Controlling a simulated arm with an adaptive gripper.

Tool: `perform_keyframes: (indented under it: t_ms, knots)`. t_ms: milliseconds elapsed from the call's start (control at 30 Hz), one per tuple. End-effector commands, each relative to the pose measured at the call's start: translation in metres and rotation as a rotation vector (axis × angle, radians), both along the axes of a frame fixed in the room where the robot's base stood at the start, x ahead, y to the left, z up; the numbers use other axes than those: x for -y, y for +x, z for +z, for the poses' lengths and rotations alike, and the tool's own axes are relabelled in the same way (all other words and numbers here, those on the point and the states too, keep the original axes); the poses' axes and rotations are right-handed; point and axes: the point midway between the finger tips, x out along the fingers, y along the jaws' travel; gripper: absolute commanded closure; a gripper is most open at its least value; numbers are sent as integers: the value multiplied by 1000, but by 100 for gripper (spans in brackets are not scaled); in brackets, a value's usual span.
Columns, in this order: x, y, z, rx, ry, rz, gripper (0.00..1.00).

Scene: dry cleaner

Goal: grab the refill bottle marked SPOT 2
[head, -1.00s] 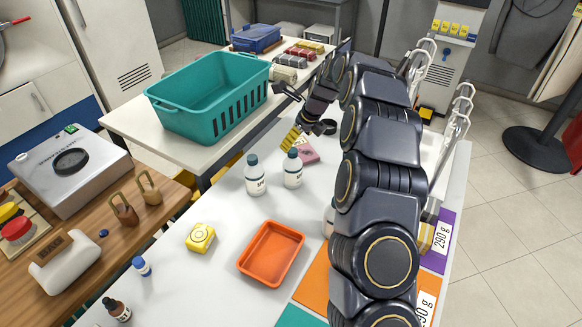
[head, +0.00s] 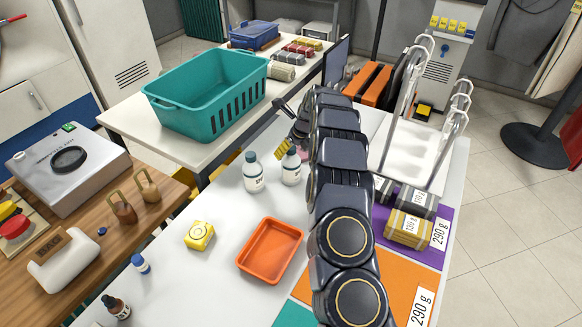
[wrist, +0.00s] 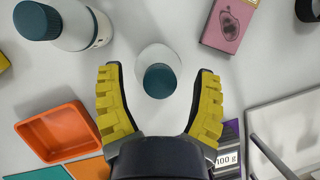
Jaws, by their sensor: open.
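Two white bottles with dark teal caps stand upright on the white table. The left bottle (head: 253,174) shows fully, and the right bottle (head: 291,170) is partly covered at its top by my gripper (head: 284,147). Their label text is too small to read, so I cannot tell which is SPOT 2. In the wrist view, my gripper (wrist: 158,76) is open, its yellow-padded fingers either side of the right bottle (wrist: 158,58), seen from above with a gap on both sides. The left bottle (wrist: 72,24) is up and left there, outside the fingers.
An orange tray (head: 271,251) and a yellow round-faced item (head: 199,236) lie in front. A pink card (wrist: 229,24) lies near the right bottle. Yellow and grey striped blocks (head: 408,228) sit on a purple mat at right. A teal basket (head: 208,97) stands behind.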

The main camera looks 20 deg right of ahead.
Motion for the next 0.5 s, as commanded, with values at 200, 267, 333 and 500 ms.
perform_keyframes:
  t_ms: [200, 267, 333, 500]
  knots:
    - [0, 0, 1, 1, 0, 1, 48]
    - [0, 0, 1, 1, 0, 1, 73]
    - [0, 0, 1, 1, 0, 1, 100]
    - [0, 0, 1, 1, 0, 2, 100]
